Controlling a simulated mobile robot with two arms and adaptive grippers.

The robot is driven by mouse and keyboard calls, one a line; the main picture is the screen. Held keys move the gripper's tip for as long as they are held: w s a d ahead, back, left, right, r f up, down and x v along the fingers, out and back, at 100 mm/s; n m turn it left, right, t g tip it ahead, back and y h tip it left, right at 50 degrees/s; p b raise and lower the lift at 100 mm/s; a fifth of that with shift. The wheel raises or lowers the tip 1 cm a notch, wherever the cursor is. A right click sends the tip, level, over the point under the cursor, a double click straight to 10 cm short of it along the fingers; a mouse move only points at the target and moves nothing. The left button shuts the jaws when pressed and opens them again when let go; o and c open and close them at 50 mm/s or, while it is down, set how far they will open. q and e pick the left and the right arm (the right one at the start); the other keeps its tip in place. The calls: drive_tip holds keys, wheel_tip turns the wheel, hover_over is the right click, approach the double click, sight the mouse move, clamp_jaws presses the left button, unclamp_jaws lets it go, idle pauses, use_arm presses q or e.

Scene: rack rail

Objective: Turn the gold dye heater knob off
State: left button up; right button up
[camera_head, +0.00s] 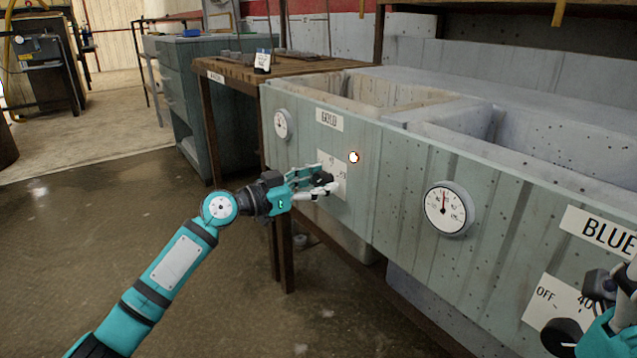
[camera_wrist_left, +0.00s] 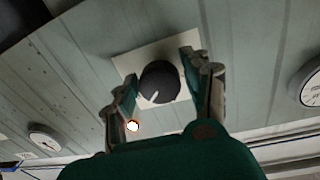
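The gold tank's panel carries a "GOLD" label (camera_head: 329,120) and below it a white dial plate (camera_head: 338,183). The black heater knob (camera_wrist_left: 159,82) sits on that plate, with a pale pointer line; in the head view it is mostly hidden by my gripper. My left gripper (camera_head: 328,183) is at the plate, fingers toward the panel. In the left wrist view its two fingers (camera_wrist_left: 160,90) are spread on either side of the knob, with gaps visible. A small glowing light (camera_head: 353,157) is lit on the panel. My right gripper (camera_head: 612,295) is partly in view at the right edge.
A round gauge (camera_head: 283,125) is left of the gold label, another (camera_head: 447,209) right. The blue tank's label (camera_head: 603,235) and black knob (camera_head: 562,336) are near my right gripper. A wooden table (camera_head: 240,75) adjoins the tanks.

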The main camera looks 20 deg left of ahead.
use_arm(q)
drive_tip(key=c, duration=0.8)
